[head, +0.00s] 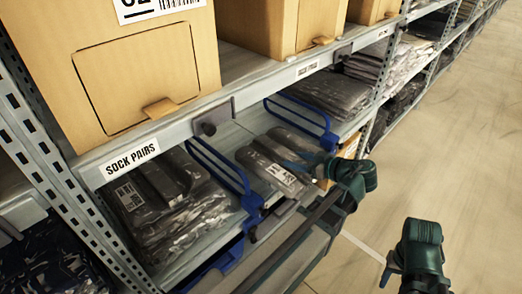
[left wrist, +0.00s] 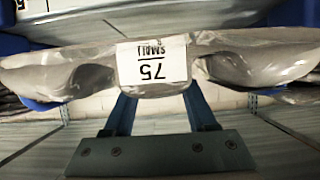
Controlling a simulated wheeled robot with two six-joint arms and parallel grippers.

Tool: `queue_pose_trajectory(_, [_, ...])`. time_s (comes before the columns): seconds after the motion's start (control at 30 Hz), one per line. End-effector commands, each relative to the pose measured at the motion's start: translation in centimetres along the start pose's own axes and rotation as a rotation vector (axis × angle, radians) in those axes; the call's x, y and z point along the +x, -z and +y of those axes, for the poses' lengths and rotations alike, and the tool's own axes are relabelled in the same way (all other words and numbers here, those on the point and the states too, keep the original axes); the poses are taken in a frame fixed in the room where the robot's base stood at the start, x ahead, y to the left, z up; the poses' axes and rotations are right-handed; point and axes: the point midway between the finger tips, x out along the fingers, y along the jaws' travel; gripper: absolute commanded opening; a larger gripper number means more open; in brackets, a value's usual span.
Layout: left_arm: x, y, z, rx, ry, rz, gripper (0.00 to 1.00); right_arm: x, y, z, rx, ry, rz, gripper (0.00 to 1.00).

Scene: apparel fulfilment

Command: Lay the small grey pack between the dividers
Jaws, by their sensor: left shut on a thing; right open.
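The small grey pack (head: 258,165) is in clear wrap with a white label. In the head view it lies over the bay between two blue dividers, the left one (head: 217,165) and the right one (head: 300,118). My left gripper (head: 298,166) reaches in from the aisle side and is shut on it. In the left wrist view the pack (left wrist: 225,70) spans the picture, its "75" label in front of the blue fingers (left wrist: 160,108). Whether it touches the shelf cannot be told. My right gripper (head: 386,277) is open, low over the aisle floor, away from the shelf.
Dark wrapped packs (head: 165,205) fill the bay to the left, below the "SOCK PAIRS" label (head: 132,157). Cardboard boxes (head: 140,75) stand on the shelf above. The aisle floor (head: 450,130) is clear.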

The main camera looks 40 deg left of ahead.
Motion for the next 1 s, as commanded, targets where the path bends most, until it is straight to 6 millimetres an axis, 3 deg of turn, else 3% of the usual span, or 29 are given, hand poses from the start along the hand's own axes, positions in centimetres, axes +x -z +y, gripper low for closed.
queue_pose_trajectory(0.3, [7.8, 2.3, 1.3, -0.003, 0.005, 0.001, 0.0, 0.9, 0.1, -0.1, -0.002, 0.001, 0.0, 0.5])
queue_pose_trajectory(0.5, [11.5, 3.5, 1.9, -0.001, 0.003, 0.001, 0.0, 1.2, 0.1, -0.2, -0.002, 0.002, 0.001, 0.5])
queue_pose_trajectory(1.0, [14.0, 4.3, 2.2, -0.001, 0.002, 0.001, 0.0, 1.4, 0.1, -0.2, -0.003, 0.002, 0.001, 0.5])
